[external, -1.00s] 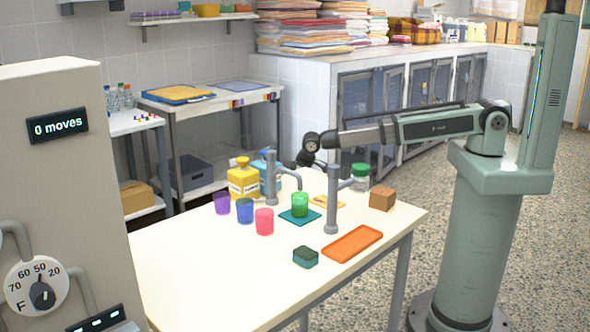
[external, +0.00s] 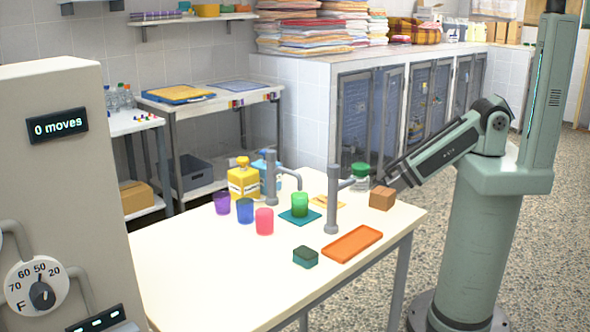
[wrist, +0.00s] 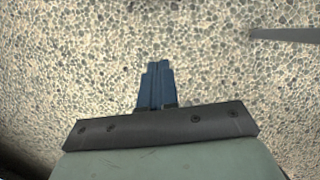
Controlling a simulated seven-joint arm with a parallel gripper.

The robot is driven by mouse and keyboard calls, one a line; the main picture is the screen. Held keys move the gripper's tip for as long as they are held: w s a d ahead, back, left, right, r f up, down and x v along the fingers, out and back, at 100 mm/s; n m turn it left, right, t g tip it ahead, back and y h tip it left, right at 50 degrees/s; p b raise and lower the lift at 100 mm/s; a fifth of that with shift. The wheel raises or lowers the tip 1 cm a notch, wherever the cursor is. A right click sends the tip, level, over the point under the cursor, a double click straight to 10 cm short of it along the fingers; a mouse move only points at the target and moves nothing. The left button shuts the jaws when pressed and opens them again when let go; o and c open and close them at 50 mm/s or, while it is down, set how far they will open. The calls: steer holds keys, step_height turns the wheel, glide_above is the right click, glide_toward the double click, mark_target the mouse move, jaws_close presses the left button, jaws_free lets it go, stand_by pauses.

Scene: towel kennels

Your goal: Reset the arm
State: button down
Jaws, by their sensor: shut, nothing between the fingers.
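My gripper (wrist: 158,68) shows in the wrist view with its two blue fingers together and nothing between them. Speckled floor lies below it. In the external view my arm is bent down from the elbow, and its end is by the far right edge of the table, near the brown block (external: 382,198). The fingers cannot be made out in that view.
The cream table (external: 200,265) holds purple (external: 222,203), blue (external: 245,211), pink (external: 264,222) and green (external: 300,205) cups, two grey posts, bottles, a sponge (external: 305,257) and an orange tray (external: 353,243). Open floor lies right of the table.

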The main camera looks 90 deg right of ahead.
steer(key=s+a+f+g, duration=0.1)
steer(key=s, duration=0.7)
steer(key=s+a+f+g, duration=0.1)
steer(key=s+g, duration=0.1)
steer(key=s, duration=0.7)
steer(key=shift+s+a+f, duration=0.15)
steer(key=shift+s+f, duration=0.1)
steer(key=c, duration=1.8)
jaws_free()
